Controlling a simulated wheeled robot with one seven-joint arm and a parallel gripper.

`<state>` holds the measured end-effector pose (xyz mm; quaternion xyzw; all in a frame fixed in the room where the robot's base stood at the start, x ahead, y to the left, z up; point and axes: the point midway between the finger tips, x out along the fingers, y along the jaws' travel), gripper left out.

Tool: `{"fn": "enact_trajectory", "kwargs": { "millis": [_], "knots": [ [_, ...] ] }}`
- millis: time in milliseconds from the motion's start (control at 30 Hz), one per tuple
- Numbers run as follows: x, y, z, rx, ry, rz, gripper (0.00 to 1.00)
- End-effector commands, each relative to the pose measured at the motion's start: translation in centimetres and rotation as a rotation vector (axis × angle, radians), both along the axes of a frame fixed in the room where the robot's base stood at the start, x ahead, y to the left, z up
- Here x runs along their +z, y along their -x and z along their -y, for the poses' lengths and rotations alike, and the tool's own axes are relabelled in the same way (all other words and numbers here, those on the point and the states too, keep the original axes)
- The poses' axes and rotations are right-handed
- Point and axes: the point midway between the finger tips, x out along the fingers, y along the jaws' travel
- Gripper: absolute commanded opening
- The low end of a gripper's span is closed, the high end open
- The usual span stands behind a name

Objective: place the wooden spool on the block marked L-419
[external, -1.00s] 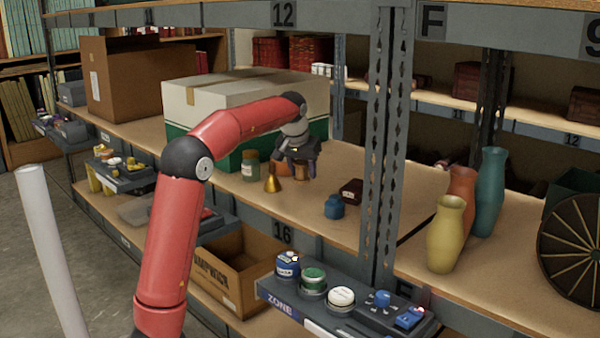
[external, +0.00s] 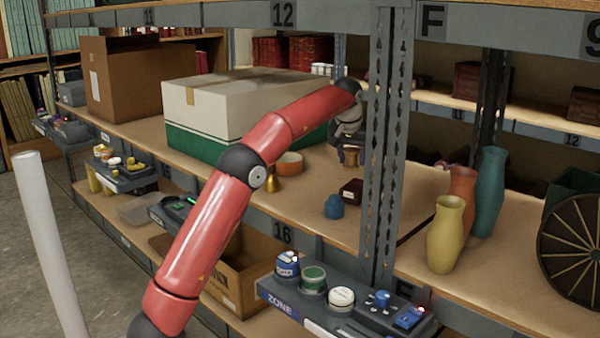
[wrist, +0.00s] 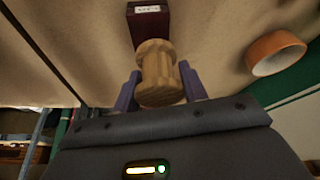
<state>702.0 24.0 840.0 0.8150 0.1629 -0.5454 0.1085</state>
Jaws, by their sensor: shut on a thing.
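My gripper (external: 348,148) is shut on the wooden spool (external: 350,158), above the shelf and near the grey upright post. In the wrist view, the pale spool (wrist: 157,70) sits between the two purple fingers (wrist: 158,88). The block (external: 350,191) is small and dark red with a white label, and stands on the shelf below the held spool. In the wrist view, the block (wrist: 149,26) shows just beyond the spool, which overlaps its near edge in the picture. The label's marking is too small to read.
An orange bowl (external: 290,164), a brass cone (external: 272,184) and a blue jar (external: 334,207) stand near the block. A large white and green box (external: 240,100) is behind to the left. The grey post (external: 385,150) rises close on the right.

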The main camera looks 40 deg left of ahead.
Motion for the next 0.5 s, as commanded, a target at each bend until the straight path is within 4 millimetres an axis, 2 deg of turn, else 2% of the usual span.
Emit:
{"fn": "enact_trajectory", "kwargs": {
  "millis": [100, 400, 500],
  "knots": [
    [-1.8, 0.1, 0.0, 0.000, 0.000, -0.001, 0.20],
    [-5.3, 0.1, 0.0, -0.001, 0.000, 0.001, 0.20],
    [-5.8, 0.1, 0.0, -0.001, 0.000, 0.001, 0.20]
  ]
}}
